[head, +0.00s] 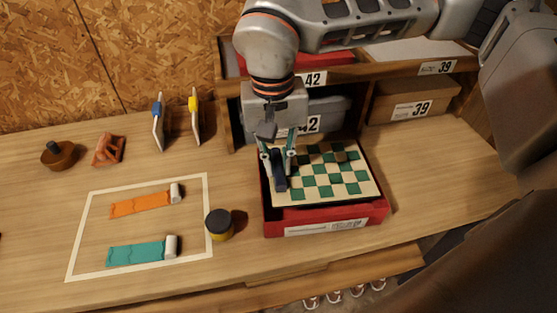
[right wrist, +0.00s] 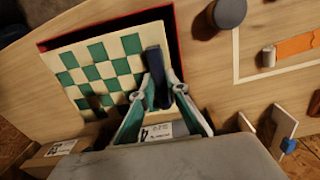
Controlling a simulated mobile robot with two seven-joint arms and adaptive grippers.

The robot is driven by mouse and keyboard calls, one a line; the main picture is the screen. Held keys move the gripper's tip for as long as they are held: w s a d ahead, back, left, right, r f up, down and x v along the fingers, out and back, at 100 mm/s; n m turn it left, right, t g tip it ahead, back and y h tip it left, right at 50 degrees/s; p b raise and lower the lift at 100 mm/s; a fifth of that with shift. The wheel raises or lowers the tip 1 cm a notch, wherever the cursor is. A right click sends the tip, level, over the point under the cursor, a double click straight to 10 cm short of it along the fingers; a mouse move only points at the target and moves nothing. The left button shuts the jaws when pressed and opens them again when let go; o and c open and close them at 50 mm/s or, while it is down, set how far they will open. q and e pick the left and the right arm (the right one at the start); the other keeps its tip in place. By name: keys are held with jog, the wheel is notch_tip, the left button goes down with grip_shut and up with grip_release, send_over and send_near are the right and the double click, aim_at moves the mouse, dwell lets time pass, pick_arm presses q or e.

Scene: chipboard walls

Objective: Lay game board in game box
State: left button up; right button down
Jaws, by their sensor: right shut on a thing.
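The game board (head: 352,194), cream with green squares, lies within the outline of the red game box (head: 300,228), which stands on the bench. It also shows in the right wrist view (right wrist: 133,64), with a dark gap between it and the box's red rim (right wrist: 95,27). I cannot tell whether it rests on the box's bottom or hangs a little above. My right gripper (head: 279,165) points down at the board's left side, shut on an upright dark grip piece (right wrist: 156,66) there, which appears to be part of the board. My left gripper is not in view.
A shelf with numbered boxes (head: 411,105) stands behind. A dark-lidded jar (head: 219,225) is close to the left of the game box. Farther left are orange (head: 140,204) and teal (head: 136,253) strips inside a white outline. The bench right of the box is clear.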

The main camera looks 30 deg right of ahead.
jog(key=shift+f, duration=0.2)
jog(key=shift+f+b, duration=0.4)
jog(key=shift+f, duration=1.25)
jog(key=shift+r, duration=0.1)
jog(key=shift+f, duration=0.2)
jog(key=shift+f, duration=0.45)
dwell(0.6)
jog(key=shift+p, duration=0.4)
